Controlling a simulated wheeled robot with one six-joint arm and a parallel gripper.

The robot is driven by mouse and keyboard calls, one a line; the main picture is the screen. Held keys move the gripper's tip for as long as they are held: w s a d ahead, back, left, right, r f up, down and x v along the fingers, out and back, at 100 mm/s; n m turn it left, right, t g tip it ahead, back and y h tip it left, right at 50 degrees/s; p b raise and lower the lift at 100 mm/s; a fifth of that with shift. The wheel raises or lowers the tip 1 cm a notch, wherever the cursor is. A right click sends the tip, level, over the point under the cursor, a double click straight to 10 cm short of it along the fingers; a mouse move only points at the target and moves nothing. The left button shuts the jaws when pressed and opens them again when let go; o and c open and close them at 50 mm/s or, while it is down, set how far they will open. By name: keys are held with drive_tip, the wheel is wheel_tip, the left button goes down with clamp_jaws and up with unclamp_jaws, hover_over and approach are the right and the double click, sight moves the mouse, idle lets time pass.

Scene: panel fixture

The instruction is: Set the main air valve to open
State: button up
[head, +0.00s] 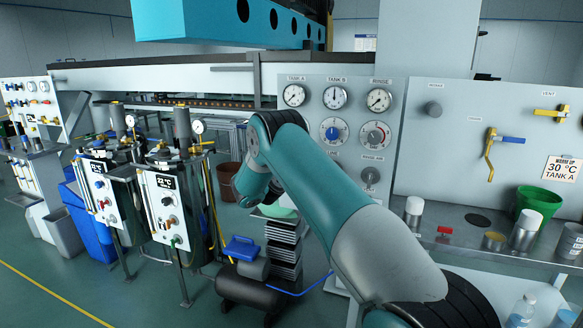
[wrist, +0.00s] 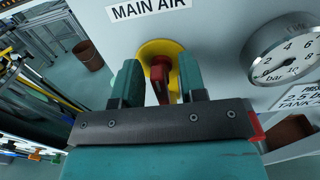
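In the wrist view, the main air valve shows a red handle (wrist: 160,75) on a round yellow plate (wrist: 152,49), under a "MAIN AIR" label (wrist: 147,9). My gripper (wrist: 158,82) is right in front of it, one teal finger on each side of the handle. The fingers stand apart, and I see no clear contact with the handle. The handle's lower part is hidden behind the gripper body. In the head view, my arm hides the gripper and the valve.
A pressure gauge (wrist: 288,50) in bar sits right of the valve. In the head view, a grey panel (head: 288,88) carries several dials. A yellow-and-blue lever (head: 490,150), a green bucket (head: 541,199) and a shelf are to the right. Black trolley units (head: 175,205) stand left.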

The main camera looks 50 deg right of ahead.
drive_tip(key=shift+a, duration=0.1)
clamp_jaws()
drive_tip(key=shift+s+d+f+m+b, duration=0.1)
drive_tip(key=shift+s+f+m+b, duration=0.1)
drive_tip(key=shift+m+b, duration=2.3)
drive_tip(key=shift+s+d+f+m+b, duration=0.2)
drive_tip(key=shift+m+b, duration=1.15)
drive_tip(key=shift+m, duration=2.15)
drive_tip(key=shift+s+d+f+m+b, duration=0.1)
drive_tip(key=shift+s+f+m+b, duration=0.15)
drive_tip(key=shift+m+b, duration=2.25)
drive_tip(key=shift+m+p, duration=0.5)
drive_tip(key=shift+m, duration=0.1)
